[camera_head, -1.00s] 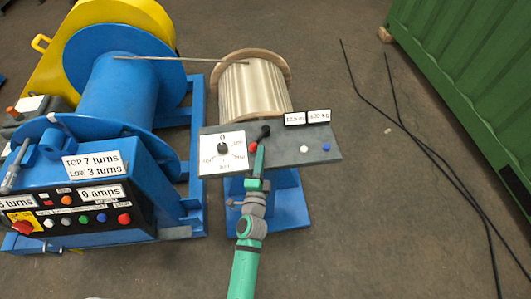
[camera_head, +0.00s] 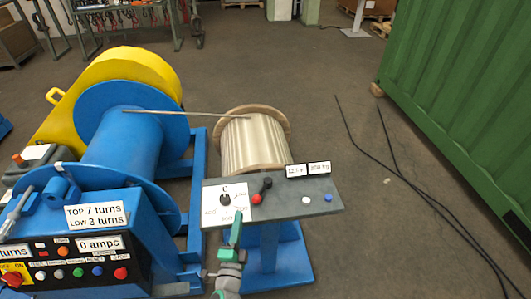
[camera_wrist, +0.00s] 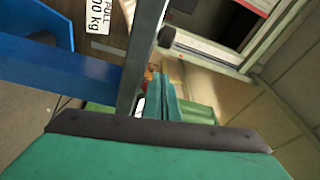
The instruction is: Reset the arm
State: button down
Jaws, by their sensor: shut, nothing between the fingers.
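My arm, green with grey joints, comes up from the bottom of the head view. My gripper (camera_head: 236,232) is shut and empty, just in front of the lower edge of the grey control panel (camera_head: 320,195), below its white dial (camera_head: 226,201). I cannot tell whether it touches the panel. In the wrist view the closed green fingers (camera_wrist: 168,98) show near the middle, beside a grey edge. A black lever (camera_head: 266,184) with a red knob (camera_head: 256,199) stands on the panel to the right of the dial.
A blue winch drum (camera_head: 130,135) with a labelled control box (camera_head: 75,270) stands at the left. A wooden-ended spool (camera_head: 252,143) is behind the panel. Black cables (camera_head: 400,175) lie on the floor by a green container (camera_head: 460,90). Floor between is clear.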

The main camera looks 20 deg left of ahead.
jog(key=s+d+f+n+g+h, duration=0.1)
jog(key=s+d+n+h, duration=0.15)
jog(key=s+d, duration=0.6)
jog(key=s+d+f+n+g+h, duration=0.1)
jog(key=s+d+n+h, duration=0.15)
jog(key=s+d, duration=0.6)
jog(key=s+d+r+n, duration=0.2)
jog(key=s+d+n, duration=0.2)
jog(key=s, duration=0.3)
jog(key=s+d+r+n+g, duration=0.1)
jog(key=s+d+r+n, duration=0.2)
jog(key=s, duration=0.4)
jog(key=shift+s+d+r+n, duration=0.15)
jog(key=shift+s+d+n, duration=0.2)
jog(key=shift+n, duration=0.15)
